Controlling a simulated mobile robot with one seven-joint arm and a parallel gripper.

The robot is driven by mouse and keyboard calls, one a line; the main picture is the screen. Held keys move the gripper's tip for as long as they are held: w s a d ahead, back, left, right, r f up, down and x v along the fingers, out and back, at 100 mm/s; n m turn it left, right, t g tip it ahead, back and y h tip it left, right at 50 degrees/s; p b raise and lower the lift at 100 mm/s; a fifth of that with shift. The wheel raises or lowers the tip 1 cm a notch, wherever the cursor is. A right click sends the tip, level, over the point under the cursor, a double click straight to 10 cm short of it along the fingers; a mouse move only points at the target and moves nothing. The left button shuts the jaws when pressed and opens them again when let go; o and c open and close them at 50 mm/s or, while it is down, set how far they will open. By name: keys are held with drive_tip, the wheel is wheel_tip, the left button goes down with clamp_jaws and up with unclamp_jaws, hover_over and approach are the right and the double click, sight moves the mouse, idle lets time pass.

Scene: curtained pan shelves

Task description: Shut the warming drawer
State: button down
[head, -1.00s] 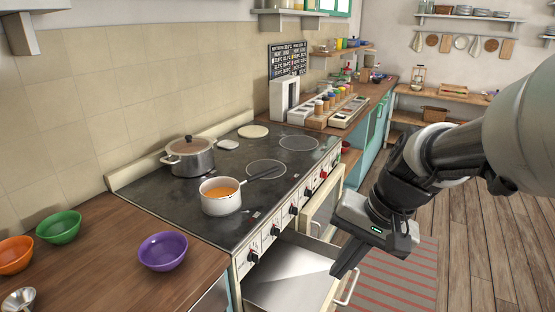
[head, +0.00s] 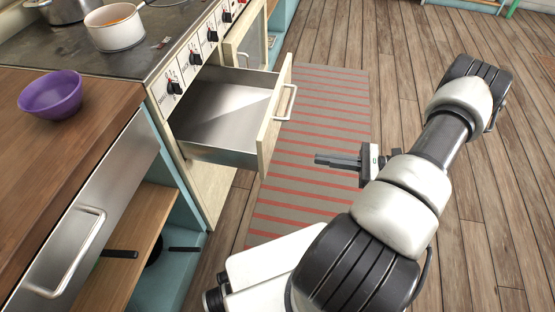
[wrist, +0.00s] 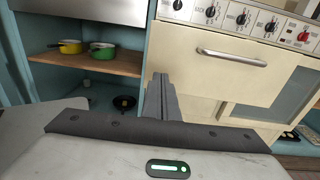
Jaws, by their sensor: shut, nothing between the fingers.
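The warming drawer (head: 215,118) is pulled out from the cream stove, below its knobs, and looks empty inside. Its cream front panel (head: 273,118) has a bar handle (head: 286,102). In the wrist view the drawer front (wrist: 215,75) with its handle (wrist: 232,60) faces me. My gripper (head: 318,160) is shut and empty, in front of the drawer and to the right of its front panel in the head view, apart from it. In the wrist view my fingers (wrist: 160,80) point toward the drawer front's left edge.
A stove door with a glass pane (head: 245,38) is beyond the drawer. Left of the drawer, an open cabinet shelf (head: 125,250) holds pots, seen in the wrist view. A steel drawer front (head: 85,225) is above it. A striped rug (head: 330,95) covers clear floor.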

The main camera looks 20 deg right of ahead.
drive_tip(key=b, duration=0.2)
approach(267, 152)
drive_tip(key=shift+m+t, duration=0.3)
drive_tip(key=x, duration=0.6)
drive_tip(key=shift+a+f, duration=0.15)
drive_tip(key=shift+f, duration=0.05)
drive_tip(key=shift+w+a, duration=0.1)
drive_tip(key=x, duration=2.5)
drive_tip(key=shift+w+a, duration=0.15)
drive_tip(key=shift+a, duration=0.05)
drive_tip(key=shift+d, duration=0.15)
